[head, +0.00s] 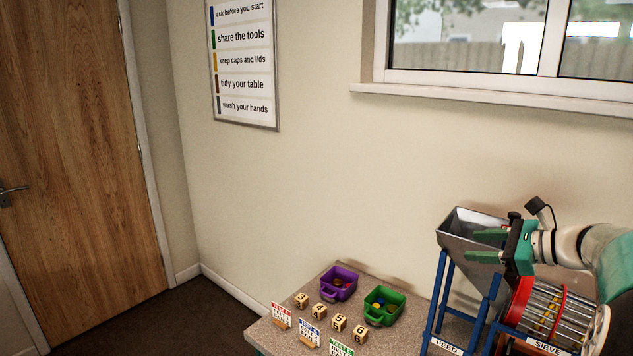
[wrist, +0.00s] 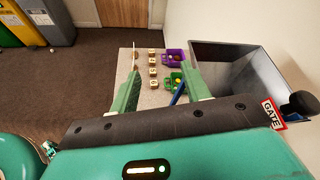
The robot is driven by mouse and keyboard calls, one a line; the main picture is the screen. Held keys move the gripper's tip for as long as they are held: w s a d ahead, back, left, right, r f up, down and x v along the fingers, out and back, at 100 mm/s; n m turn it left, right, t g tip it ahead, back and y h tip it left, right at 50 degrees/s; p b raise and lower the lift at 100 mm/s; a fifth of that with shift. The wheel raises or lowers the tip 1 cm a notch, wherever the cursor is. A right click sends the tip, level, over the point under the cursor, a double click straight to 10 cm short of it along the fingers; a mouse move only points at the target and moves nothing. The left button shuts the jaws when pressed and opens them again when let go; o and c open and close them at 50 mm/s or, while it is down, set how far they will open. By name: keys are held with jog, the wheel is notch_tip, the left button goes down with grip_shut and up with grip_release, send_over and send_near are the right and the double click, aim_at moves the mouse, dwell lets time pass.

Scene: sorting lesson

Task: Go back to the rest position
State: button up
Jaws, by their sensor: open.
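My gripper (head: 487,244) is open and empty, with its two green fingers spread apart and pointing left in the head view. It is at the height of the metal hopper (head: 466,222), overlapping it in the head view. In the wrist view my gripper (wrist: 163,82) also shows nothing between its fingers, and the hopper (wrist: 245,75) lies just to the right of them. The hopper's inside looks empty in the wrist view. A small tag reading GATE (wrist: 273,115) shows by the hopper's edge.
A table (head: 313,292) bears a purple bin (head: 325,294), a green bin (head: 373,316), several number blocks (head: 339,322) and cards (head: 281,315). The blue feed stand and red-ringed sieve drum (head: 520,297) stand close below my arm. A wall and window sill (head: 480,97) lie behind.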

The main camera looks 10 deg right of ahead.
jog(key=s+a+f+n+g+h, duration=0.1)
jog(key=s+a+f+n+g, duration=0.3)
jog(key=a, duration=0.7)
jog(key=s+a+r+n+g+h, duration=0.1)
jog(key=a+n+g, duration=0.1)
jog(key=a+n, duration=0.7)
jog(key=s+a+f+n+h, duration=0.2)
jog(key=s+a+f+n, duration=0.1)
jog(key=s+a+n, duration=0.2)
jog(key=s+a+f+n+h, duration=0.3)
jog(key=s+a+n, duration=0.3)
jog(key=s, duration=0.3)
jog(key=shift+n, duration=0.9)
